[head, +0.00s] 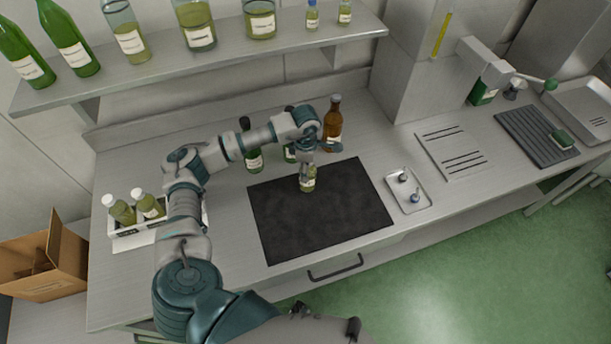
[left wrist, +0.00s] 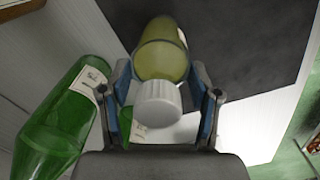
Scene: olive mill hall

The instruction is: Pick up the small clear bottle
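The small clear bottle (head: 308,184) holds yellow-green oil and has a pale label. It stands upright near the back edge of the dark mat (head: 320,222); I cannot tell whether its base touches the mat. My left gripper (head: 307,168) is over it from above. In the left wrist view the bottle (left wrist: 160,55), with its white cap (left wrist: 158,103) towards me, sits between the blue-padded fingers (left wrist: 161,85). The pads lie close along both its sides and look shut on it. My right gripper is not in view.
Green bottles (head: 252,158) and a brown bottle (head: 333,125) stand close behind. A green bottle (left wrist: 62,122) is beside the left finger. A white crate (head: 122,232) with similar bottles is left; a small tray (head: 417,203) is right. A bottle shelf (head: 215,60) overhangs the back.

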